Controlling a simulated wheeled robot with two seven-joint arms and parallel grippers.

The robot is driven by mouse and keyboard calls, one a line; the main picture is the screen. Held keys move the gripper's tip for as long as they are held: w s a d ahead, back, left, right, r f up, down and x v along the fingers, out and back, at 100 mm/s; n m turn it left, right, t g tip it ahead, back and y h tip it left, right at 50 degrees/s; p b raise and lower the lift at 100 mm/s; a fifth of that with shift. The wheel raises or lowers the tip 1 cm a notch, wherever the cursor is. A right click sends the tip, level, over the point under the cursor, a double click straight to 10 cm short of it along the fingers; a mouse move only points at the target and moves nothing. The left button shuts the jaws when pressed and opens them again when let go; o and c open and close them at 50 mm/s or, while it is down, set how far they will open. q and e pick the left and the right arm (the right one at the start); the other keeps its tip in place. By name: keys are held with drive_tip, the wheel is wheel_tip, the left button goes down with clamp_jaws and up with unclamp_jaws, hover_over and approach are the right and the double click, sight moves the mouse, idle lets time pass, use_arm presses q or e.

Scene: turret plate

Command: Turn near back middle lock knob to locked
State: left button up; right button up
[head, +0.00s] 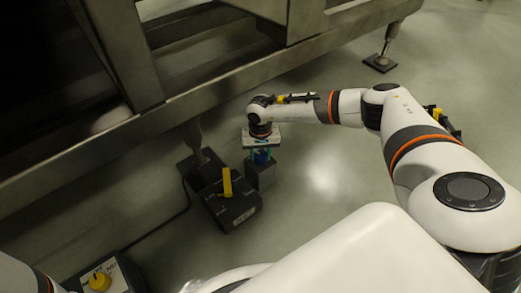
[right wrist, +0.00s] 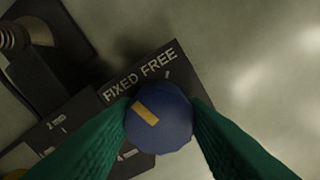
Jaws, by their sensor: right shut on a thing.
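A round blue knob (right wrist: 158,118) with an orange mark sits on a dark panel lettered FIXED and FREE (right wrist: 140,72). The upper-left end of the mark points towards the FIXED lettering. My right gripper (right wrist: 155,122) is shut on the blue knob, with a green finger on either side. In the head view the right gripper (head: 262,154) reaches down to the small dark block (head: 261,176) that carries the knob; its blue shows only in part between the fingers. My left gripper is out of view.
Beside that block stands a dark box (head: 236,213) with a yellow lever (head: 227,183). A steel support foot (head: 200,157) and a heavy metal frame (head: 170,117) lie close behind. Another box with a yellow knob (head: 98,281) is at lower left. Floor to the right is clear.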

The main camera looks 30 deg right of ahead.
drive_tip(key=n, duration=0.3)
drive_tip(key=shift+n, duration=0.3)
drive_tip(key=shift+s+n, duration=0.1)
drive_tip(key=shift+n, duration=1.5)
drive_tip(key=o, duration=1)
drive_tip(key=shift+c, duration=0.2)
drive_tip(key=shift+r+p, duration=0.1)
drive_tip(key=shift+p, duration=0.25)
